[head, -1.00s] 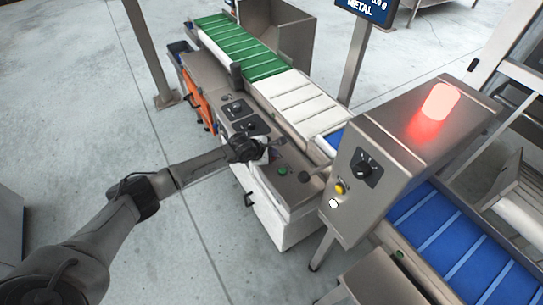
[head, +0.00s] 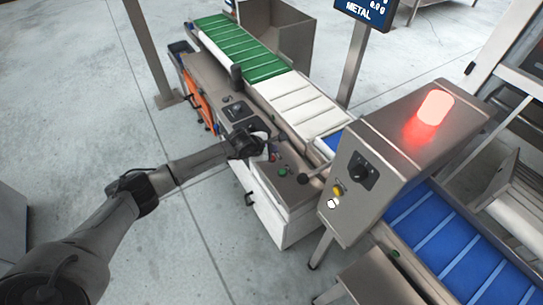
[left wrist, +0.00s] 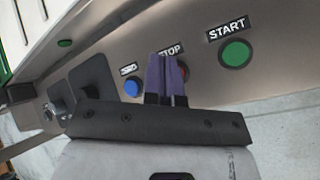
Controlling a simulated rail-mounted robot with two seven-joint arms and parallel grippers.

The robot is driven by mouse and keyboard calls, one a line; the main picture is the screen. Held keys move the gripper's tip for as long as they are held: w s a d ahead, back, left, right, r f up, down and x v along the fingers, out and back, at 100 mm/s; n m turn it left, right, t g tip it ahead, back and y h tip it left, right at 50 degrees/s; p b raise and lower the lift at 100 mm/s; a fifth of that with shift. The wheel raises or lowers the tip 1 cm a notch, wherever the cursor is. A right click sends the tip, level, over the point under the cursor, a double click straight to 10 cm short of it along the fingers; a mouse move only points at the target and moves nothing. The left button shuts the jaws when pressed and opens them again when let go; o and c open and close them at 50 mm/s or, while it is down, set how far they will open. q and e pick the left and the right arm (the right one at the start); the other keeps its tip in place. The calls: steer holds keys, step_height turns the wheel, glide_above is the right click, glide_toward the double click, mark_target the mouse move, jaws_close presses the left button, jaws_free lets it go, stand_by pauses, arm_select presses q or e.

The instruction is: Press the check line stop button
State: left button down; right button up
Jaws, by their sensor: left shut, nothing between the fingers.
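My left gripper (left wrist: 167,78) is shut and empty, its two purple fingers side by side. In the left wrist view the fingers stand in front of the red stop button (left wrist: 184,72) and hide most of it. They also cover part of the STOP label (left wrist: 174,49). I cannot tell whether the fingertips touch the button. In the head view the left gripper (head: 267,146) is over the steel control panel (head: 290,190) of the check line, its fingers hardly visible. My right gripper is in neither view.
A green START button (left wrist: 235,53) is to the right of the fingers and a blue button (left wrist: 132,87) to the left. Black knobs (head: 237,111) sit farther along the panel. A metal detector housing (head: 390,165) with a lit red lamp (head: 435,107) stands to the right.

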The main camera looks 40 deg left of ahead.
arm_select(q)
steer(key=shift+r+p, duration=1.1)
steer(key=shift+r, duration=0.6)
